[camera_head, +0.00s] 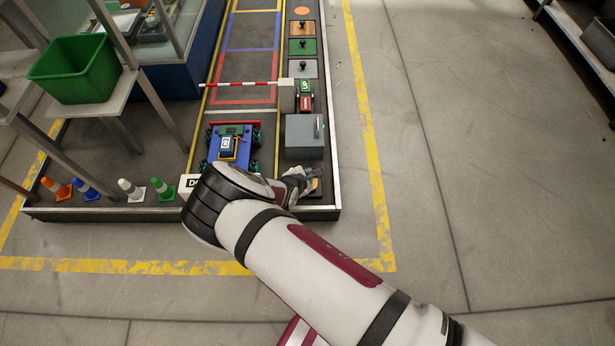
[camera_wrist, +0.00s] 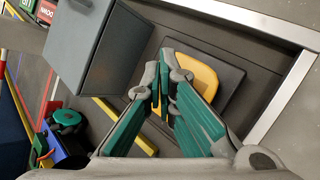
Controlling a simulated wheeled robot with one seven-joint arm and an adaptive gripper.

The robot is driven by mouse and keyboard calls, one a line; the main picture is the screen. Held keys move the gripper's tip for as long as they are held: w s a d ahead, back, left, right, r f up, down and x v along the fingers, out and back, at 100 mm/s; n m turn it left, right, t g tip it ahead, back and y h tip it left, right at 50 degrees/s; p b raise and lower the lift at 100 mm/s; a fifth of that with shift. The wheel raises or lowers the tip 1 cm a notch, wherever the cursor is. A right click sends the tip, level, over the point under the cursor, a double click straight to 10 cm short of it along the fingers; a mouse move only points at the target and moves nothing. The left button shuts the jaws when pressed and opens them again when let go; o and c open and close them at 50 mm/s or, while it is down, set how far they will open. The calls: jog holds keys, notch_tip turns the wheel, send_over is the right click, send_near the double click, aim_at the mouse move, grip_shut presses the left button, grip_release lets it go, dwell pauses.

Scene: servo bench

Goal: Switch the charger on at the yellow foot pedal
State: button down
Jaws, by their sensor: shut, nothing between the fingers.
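The yellow foot pedal (camera_wrist: 200,76) sits on a dark square base in the wrist view, partly hidden behind my fingers. In the head view only a small part of the pedal (camera_head: 316,187) shows beside my gripper (camera_head: 307,178). My gripper (camera_wrist: 163,92) is shut and empty, with its fingertips in front of the pedal's left side in the wrist view. I cannot tell whether the fingertips touch the pedal. A grey box (camera_head: 304,138), which may be the charger, stands just beyond the pedal and also shows at upper left in the wrist view (camera_wrist: 105,50).
A blue wheeled vehicle (camera_head: 228,146) stands left of the grey box. A red-and-white barrier (camera_head: 240,84) crosses the lane behind it. Several small cones (camera_head: 131,189) line the bench's near left edge. A metal rim (camera_head: 335,150) bounds the bench on the right, with open floor beyond.

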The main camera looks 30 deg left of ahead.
notch_tip(320, 180, up, 6)
jog(key=p, duration=0.6)
dwell(0.7)
